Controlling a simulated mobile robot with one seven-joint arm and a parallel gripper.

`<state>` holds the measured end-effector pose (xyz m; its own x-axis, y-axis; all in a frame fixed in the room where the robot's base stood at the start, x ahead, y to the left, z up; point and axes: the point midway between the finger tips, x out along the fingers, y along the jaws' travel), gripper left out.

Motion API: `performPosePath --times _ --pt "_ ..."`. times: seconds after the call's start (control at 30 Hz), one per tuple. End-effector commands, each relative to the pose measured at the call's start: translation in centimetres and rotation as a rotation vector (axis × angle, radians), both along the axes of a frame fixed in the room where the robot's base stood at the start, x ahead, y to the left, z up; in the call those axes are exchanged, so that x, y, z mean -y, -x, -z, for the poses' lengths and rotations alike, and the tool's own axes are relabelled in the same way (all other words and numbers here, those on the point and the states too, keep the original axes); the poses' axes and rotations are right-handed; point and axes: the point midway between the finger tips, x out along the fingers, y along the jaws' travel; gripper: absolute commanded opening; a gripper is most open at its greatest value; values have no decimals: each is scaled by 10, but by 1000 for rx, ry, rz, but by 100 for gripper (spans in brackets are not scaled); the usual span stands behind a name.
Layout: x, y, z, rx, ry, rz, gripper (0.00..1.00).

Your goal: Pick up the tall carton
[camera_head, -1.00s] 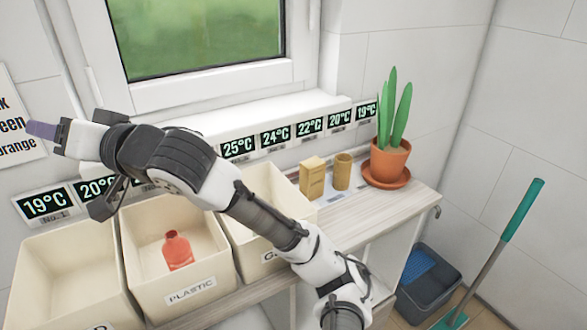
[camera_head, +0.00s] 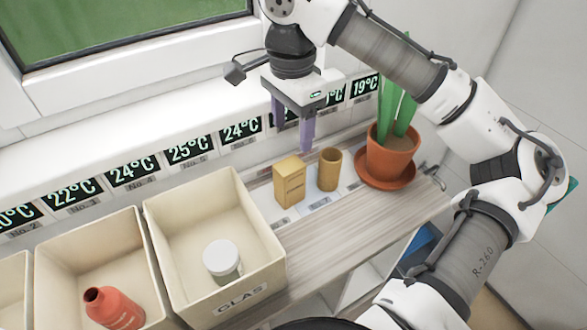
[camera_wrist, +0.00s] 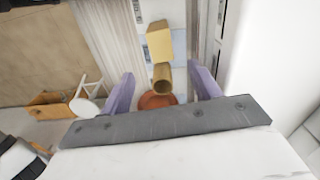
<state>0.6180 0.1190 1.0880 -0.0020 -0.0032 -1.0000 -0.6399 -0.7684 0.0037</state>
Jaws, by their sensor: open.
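The tall carton (camera_head: 289,181) is a tan box with small print, standing upright on the wooden counter right of the bin marked GLAS. In the wrist view the carton (camera_wrist: 159,41) shows beyond the fingertips, near the top. My gripper (camera_head: 293,132) points down above and behind the carton and cylinder, with its purple fingers apart and nothing between them. In the wrist view the fingers (camera_wrist: 162,88) stand wide on either side, with the tan cylinder seen between them farther off.
The tan open cylinder (camera_head: 329,169) stands close right of the carton. A potted plant (camera_head: 389,155) on a saucer is farther right. The GLAS bin (camera_head: 159,210) holds a white-lidded jar (camera_head: 222,259); the bin to its left holds a red bottle (camera_head: 113,308). Counter in front of the carton is clear.

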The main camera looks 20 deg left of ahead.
Motion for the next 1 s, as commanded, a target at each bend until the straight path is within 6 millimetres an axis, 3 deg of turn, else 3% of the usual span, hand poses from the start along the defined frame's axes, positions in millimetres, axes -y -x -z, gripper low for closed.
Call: performPosePath --times 0.3,1.0 --pt "0 1 59 -2 -1 -1 62" --pt "-5 1 130 0 -4 -2 62"
